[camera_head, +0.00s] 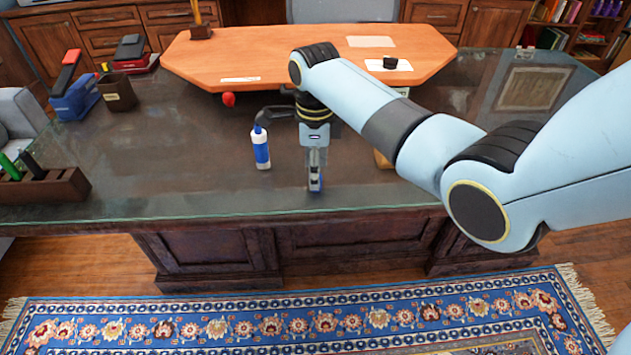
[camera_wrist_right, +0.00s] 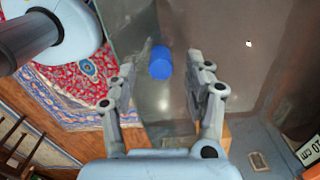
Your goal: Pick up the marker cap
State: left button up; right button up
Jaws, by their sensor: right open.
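The marker cap (camera_wrist_right: 160,62) is a small blue cylinder in the right wrist view, between the fingertips of my right gripper (camera_wrist_right: 172,58). The gripper is open, with a finger on each side of the cap. I cannot tell whether either finger touches it. My left gripper is in neither view.
A white bottle with a blue label (camera_head: 260,148) stands just left of the gripper. A red ball (camera_head: 228,99) lies behind it. An orange wooden board (camera_head: 300,62) covers the back. A wooden pen holder (camera_head: 45,186) is at left. The desk's front edge (camera_head: 230,215) is close.

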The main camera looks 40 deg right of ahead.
notch_tip(320, 180, down, 3)
jog(key=shift+f, duration=0.1)
jog(key=c, duration=0.9)
